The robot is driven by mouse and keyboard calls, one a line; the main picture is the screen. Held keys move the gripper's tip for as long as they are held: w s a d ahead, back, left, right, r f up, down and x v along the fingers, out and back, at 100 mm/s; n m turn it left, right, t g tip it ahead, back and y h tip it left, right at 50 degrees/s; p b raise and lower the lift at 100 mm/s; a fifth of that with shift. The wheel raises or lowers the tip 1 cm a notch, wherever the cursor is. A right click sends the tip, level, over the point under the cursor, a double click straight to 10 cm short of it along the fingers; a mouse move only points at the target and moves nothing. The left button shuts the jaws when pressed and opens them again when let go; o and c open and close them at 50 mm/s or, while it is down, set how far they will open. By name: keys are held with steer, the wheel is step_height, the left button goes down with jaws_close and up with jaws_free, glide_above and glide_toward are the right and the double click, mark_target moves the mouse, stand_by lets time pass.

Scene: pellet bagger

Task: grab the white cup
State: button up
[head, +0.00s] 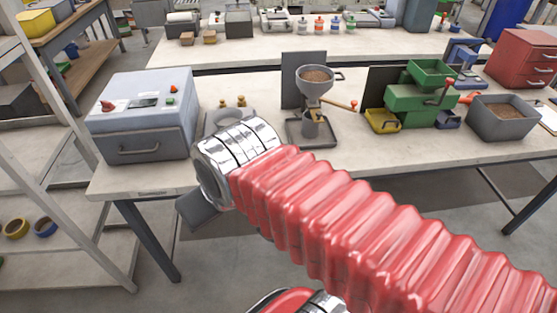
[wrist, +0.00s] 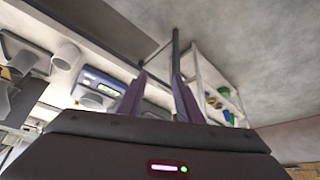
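My gripper (wrist: 160,82) shows in the wrist view with its two dark fingers apart and nothing between them. In the head view my arm hides most of it. No clearly white cup stands out. A pale cylindrical vessel (wrist: 66,55) on the bench, at the upper left of the wrist view, may be the cup; it is apart from the fingers.
A grey-blue sealing machine (head: 143,112) stands at the bench's left end. The funnel (head: 316,84) holds brown pellets. A green hopper (head: 420,98) and a grey pellet bin (head: 503,119) stand farther right. Shelving (head: 60,205) rises at the left. Bare bench (head: 290,168) lies along the front edge.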

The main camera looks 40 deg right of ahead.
steer(key=shift+o, duration=0.7)
steer(key=shift+w+d, duration=0.1)
steer(key=o, duration=0.6)
steer(key=w+d+m+t+h, duration=0.1)
steer(key=w+d+h, duration=0.1)
steer(key=w+d, duration=0.3)
steer(key=shift+d, duration=1.2)
steer(key=shift+o, duration=0.9)
steer(key=w+d+t+h, duration=0.1)
steer(key=w+d+h, duration=0.1)
steer(key=w+d, duration=0.3)
steer(key=d, duration=0.4)
steer(key=shift+d+r+m+h, duration=0.2)
steer(key=shift+d+m+h, duration=0.1)
steer(key=shift+d+h, duration=0.1)
steer(key=w+d+f+n+t+h, duration=0.1)
steer(key=w+d, duration=0.1)
steer(key=d, duration=0.4)
steer(key=w+d+f+t, duration=0.1)
steer(key=w+d+f, duration=0.1)
steer(key=d, duration=0.5)
steer(key=s+d+f+n+t+y, duration=0.2)
steer(key=s+d+f, duration=0.1)
steer(key=d+f, duration=0.3)
steer(key=s+a+f+t+y, duration=0.1)
steer(key=s+a+f+y, duration=0.2)
steer(key=s+f+y, duration=0.2)
steer(key=shift+s+a+f+t+y, duration=0.15)
steer(key=shift+s+f+t+y, duration=0.2)
steer(key=shift+s+f, duration=0.6)
